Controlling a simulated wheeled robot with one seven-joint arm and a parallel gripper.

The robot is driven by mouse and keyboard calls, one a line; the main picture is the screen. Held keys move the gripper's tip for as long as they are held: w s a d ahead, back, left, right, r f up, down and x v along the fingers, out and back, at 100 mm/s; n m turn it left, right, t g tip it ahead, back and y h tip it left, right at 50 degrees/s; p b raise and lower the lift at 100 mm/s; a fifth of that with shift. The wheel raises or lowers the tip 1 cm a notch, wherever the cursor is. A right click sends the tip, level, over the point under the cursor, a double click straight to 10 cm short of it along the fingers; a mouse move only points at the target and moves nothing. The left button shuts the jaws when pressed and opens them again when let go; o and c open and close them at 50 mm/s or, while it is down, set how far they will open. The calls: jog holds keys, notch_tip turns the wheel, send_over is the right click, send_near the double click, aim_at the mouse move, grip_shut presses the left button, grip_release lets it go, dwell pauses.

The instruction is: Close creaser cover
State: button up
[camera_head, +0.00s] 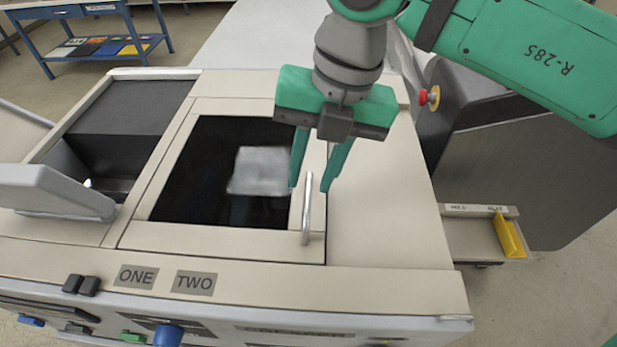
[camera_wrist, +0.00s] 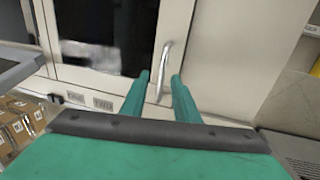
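The framed cover (camera_head: 222,242) with a dark window (camera_head: 200,180) is in the top of the beige machine; a pale blurred patch shows in the window. The cover looks about level with the top; I cannot tell whether it is fully shut. Its silver handle (camera_head: 307,215) is upright along its right side and shows in the wrist view (camera_wrist: 163,68). My gripper (camera_head: 310,187) is open above the handle's far end. In the wrist view, the fingertips (camera_wrist: 160,76) lie either side of the handle with gaps, and I see no contact.
A dark recessed bay (camera_head: 130,120) and a grey tilted panel (camera_head: 55,192) are left of the cover. A red stop button (camera_head: 429,97) is right, near my arm. Labels ONE and TWO (camera_head: 165,279) mark the front edge. The beige top right of the cover (camera_head: 385,220) is clear.

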notch_tip(320, 180, up, 8)
jog(key=d, duration=0.1)
jog(key=shift+d+r, duration=0.15)
jog(key=shift+d, duration=0.15)
dwell(0.4)
